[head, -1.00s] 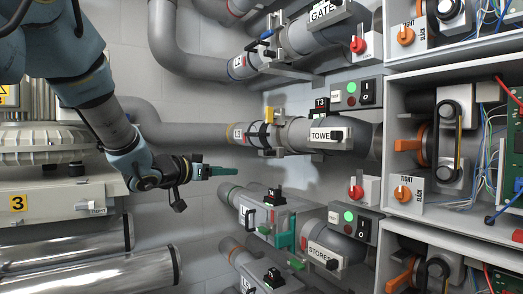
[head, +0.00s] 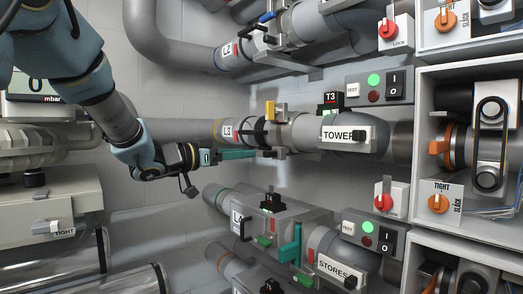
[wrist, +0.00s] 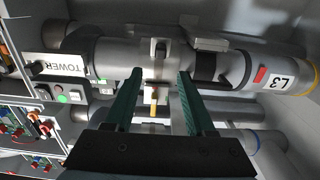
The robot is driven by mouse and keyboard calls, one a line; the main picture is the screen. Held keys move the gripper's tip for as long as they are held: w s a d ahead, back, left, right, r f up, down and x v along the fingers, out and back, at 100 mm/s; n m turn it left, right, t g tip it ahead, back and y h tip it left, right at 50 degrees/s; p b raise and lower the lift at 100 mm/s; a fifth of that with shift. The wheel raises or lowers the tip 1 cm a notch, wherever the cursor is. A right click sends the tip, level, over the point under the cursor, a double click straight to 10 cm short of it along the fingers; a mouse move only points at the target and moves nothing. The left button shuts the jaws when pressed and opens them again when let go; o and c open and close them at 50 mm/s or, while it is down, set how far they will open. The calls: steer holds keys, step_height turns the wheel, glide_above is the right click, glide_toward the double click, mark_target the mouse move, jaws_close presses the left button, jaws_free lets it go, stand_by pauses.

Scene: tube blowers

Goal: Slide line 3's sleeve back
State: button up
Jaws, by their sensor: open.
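Line 3's pipe carries an L3 label (head: 228,131) and runs right to the TOWER sign (head: 346,136). What looks like its grey sleeve (head: 299,132) sits between them, beside a black band (head: 259,132); I cannot tell its exact ends. A yellow handle (head: 270,110) stands on top and a small bracket sticks out below. My gripper (head: 254,154) is just below the pipe, pointing right. In the wrist view my gripper (wrist: 160,74) is open and empty, its green fingers either side of the grey bracket (wrist: 160,52) and yellow handle (wrist: 154,102). Contact is not clear.
The L2 pipe (head: 231,51) runs above and the L4 pipe (head: 238,218) below. A switch box (head: 379,88) and cabinets with orange knobs (head: 438,204) stand right. A T3 block (head: 329,101) is behind the pipe. Bare wall lies between the pipes at left.

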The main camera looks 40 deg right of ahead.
mark_target(264, 152)
steer(key=d, duration=0.2)
steer(key=d+p, duration=0.1)
steer(key=d, duration=0.2)
steer(key=d+p, duration=0.1)
steer(key=d, duration=0.2)
steer(key=shift+s+d, duration=0.15)
steer(key=shift+s, duration=0.1)
jaws_close()
stand_by(1.0)
